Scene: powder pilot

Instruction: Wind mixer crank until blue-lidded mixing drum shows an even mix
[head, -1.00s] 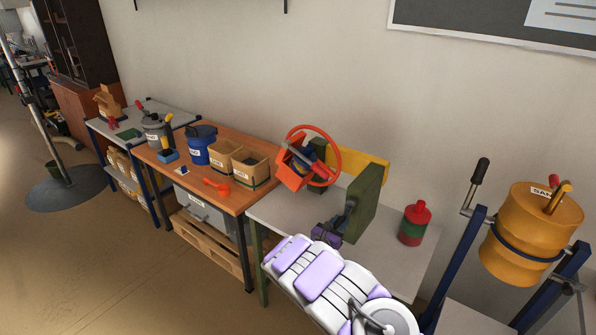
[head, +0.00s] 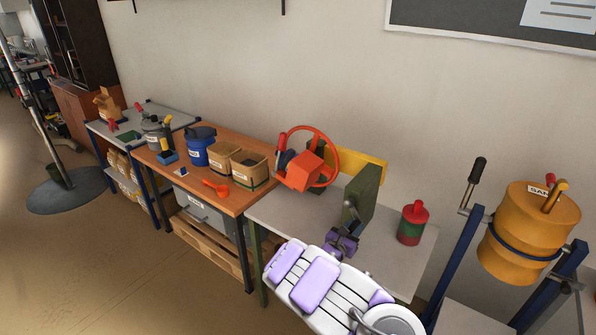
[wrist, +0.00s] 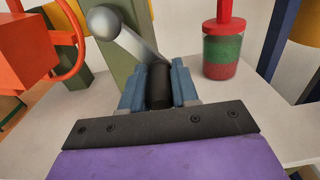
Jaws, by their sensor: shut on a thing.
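A mixer stands on the grey table, with a green upright (head: 366,195), a red hoop (head: 329,144) and an orange block (head: 303,173) inside the hoop. A dark blue rounded part (head: 286,160), perhaps the lidded mixing drum, shows behind the block; its contents are hidden. The crank has a grey arm (wrist: 136,40) with a ball end (wrist: 103,21) and a black handle (wrist: 159,86). My gripper (head: 342,243) is shut on the black handle; in the wrist view its blue fingers (wrist: 160,88) sit on either side of it.
A red-topped jar with green and red layers (head: 410,226) stands right of the mixer. Farther right, a yellow drum (head: 528,235) hangs in a blue frame with its own black-handled crank (head: 477,172). Tubs and boxes (head: 249,168) fill the wooden table at left.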

